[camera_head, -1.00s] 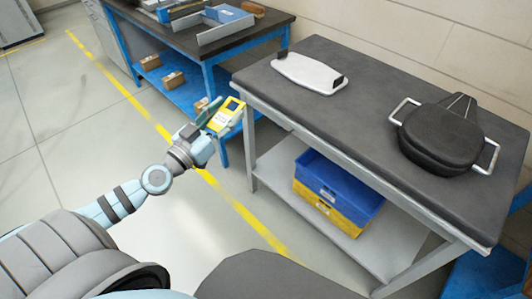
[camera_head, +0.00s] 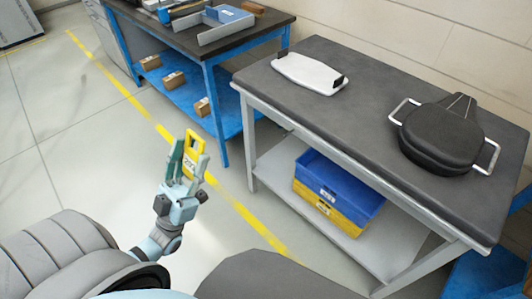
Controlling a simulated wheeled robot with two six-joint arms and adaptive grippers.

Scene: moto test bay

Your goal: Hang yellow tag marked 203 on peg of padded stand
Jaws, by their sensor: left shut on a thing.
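The yellow tag (camera_head: 194,142) has a white label with a number that starts with 20; the last digit is unclear. My left gripper (camera_head: 193,164) is shut on the tag and holds it upright over the floor, left of the tables. The tag's lower part is partly hidden by the fingers. No padded stand with a peg can be made out for sure. A black padded object (camera_head: 440,138) with metal side handles lies at the right of the dark-topped table. My right gripper is not in view.
The dark-topped table (camera_head: 375,95) also bears a white plate (camera_head: 309,73) with black end pieces. Blue and yellow bins (camera_head: 335,190) sit on its lower shelf. A blue-framed bench (camera_head: 190,40) with trays and boxes stands at the back. Open floor lies left.

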